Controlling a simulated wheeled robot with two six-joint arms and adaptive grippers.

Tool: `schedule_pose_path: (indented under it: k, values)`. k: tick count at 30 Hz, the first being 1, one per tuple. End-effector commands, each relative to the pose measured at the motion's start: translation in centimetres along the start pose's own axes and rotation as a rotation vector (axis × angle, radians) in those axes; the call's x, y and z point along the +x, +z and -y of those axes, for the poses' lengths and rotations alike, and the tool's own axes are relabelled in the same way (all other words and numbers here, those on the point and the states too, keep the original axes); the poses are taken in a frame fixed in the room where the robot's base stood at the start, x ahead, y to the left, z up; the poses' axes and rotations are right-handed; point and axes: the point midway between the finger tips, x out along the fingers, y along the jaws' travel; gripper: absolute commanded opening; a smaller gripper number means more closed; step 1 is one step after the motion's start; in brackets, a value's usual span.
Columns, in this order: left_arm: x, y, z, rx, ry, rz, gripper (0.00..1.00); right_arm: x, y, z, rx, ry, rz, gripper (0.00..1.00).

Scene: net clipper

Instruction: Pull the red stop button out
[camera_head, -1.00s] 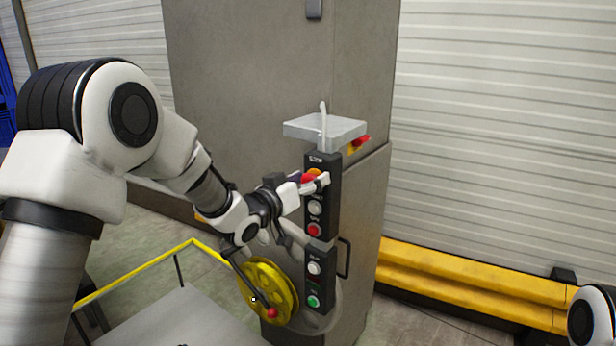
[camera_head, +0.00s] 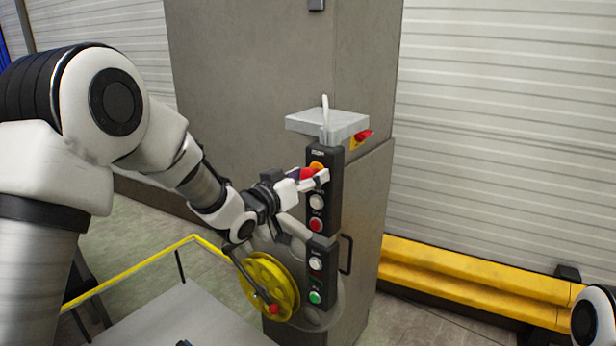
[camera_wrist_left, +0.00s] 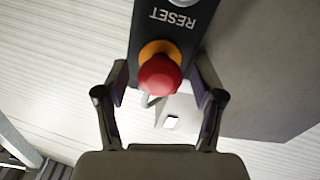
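The red stop button (camera_head: 307,173) sits on an orange-yellow collar at the top of a black control box (camera_head: 335,185). In the left wrist view the button (camera_wrist_left: 159,76) is a round red knob pointing toward the camera, below the word RESET, which appears upside down. My left gripper (camera_head: 318,180) is at the button, partly covering it in the head view. In the left wrist view its fingers (camera_wrist_left: 160,88) are apart, one on each side of the button, with a visible gap on both sides. My right gripper is out of view.
Other white, red and green buttons run down the box below, near a black handle (camera_head: 346,254). A yellow wheel (camera_head: 266,285) stands below my left gripper. A grey tray (camera_head: 328,123) is above the box. A yellow barrier (camera_head: 470,285) is at right.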

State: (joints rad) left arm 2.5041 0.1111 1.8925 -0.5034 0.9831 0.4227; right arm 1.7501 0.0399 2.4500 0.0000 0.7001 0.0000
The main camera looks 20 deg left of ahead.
Motion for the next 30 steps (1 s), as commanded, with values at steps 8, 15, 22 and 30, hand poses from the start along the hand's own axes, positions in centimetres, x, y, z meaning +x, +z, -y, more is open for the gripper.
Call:
schedule_pose_path:
  k: [8,15,22,30]
  values:
    - [-0.6,-0.1,0.0,-0.001,-0.001,-0.002,0.68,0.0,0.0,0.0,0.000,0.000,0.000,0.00]
    - [-5.6,-0.1,0.1,-0.007,-0.001,-0.002,0.68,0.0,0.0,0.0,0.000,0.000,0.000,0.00]
    - [-10.8,-0.1,0.1,-0.005,-0.001,-0.004,0.68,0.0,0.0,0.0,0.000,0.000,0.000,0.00]
    - [-12.1,0.0,0.0,0.001,0.001,-0.001,0.68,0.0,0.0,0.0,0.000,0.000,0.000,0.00]
